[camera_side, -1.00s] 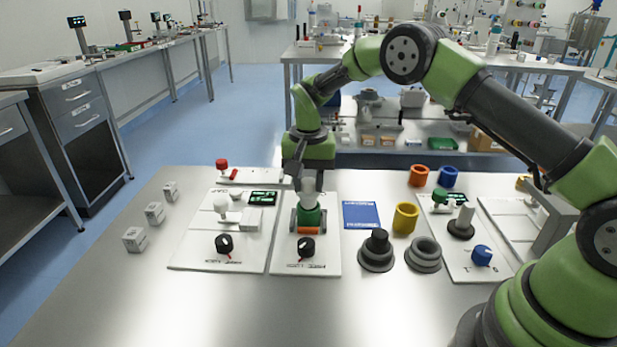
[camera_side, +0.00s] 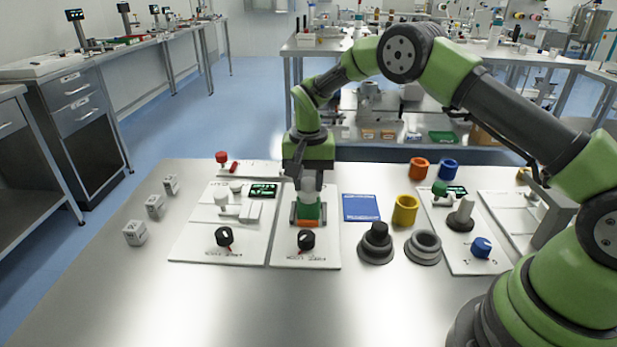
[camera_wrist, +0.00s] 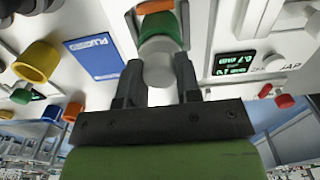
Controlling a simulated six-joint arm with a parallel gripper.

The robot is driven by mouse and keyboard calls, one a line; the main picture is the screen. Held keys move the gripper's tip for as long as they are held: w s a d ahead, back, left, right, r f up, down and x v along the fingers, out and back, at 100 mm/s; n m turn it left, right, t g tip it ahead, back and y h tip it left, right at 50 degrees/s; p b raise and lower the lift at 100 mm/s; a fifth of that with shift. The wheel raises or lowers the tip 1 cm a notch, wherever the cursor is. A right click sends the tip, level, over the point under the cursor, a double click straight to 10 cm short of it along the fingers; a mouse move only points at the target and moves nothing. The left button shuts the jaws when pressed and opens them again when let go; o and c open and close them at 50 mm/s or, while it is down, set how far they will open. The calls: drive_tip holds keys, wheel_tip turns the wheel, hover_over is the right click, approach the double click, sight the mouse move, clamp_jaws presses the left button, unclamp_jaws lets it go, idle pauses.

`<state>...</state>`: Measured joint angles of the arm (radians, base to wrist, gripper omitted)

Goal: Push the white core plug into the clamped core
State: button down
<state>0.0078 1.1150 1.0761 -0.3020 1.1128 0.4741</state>
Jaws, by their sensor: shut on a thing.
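The white core plug (camera_wrist: 158,68) is between the two fingers of my gripper (camera_wrist: 158,82) in the wrist view. In the side view the plug (camera_side: 310,183) is upright, directly above the green core (camera_side: 308,213). My gripper (camera_side: 305,180) points down and is shut on it. The core sits in a clamp with an orange part (camera_side: 308,224) in front, on a white panel with a black knob (camera_side: 306,239). In the wrist view the plug's far end meets a paler ring at the green core (camera_wrist: 172,38); how deep it sits is hidden.
A white panel (camera_side: 187,247) with a knob and white parts stands left. Right are a blue card (camera_side: 361,208), a yellow ring (camera_side: 405,209), a dark stepped cone (camera_side: 376,243) and a grey ring (camera_side: 423,247). The front of the table is clear.

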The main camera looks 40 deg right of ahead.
drive_tip(key=shift+f, duration=0.6)
drive_tip(key=c, duration=0.7)
unclamp_jaws()
drive_tip(key=shift+c, duration=0.2)
wheel_tip(320, 180, up, 10)
drive_tip(key=shift+f, duration=0.1)
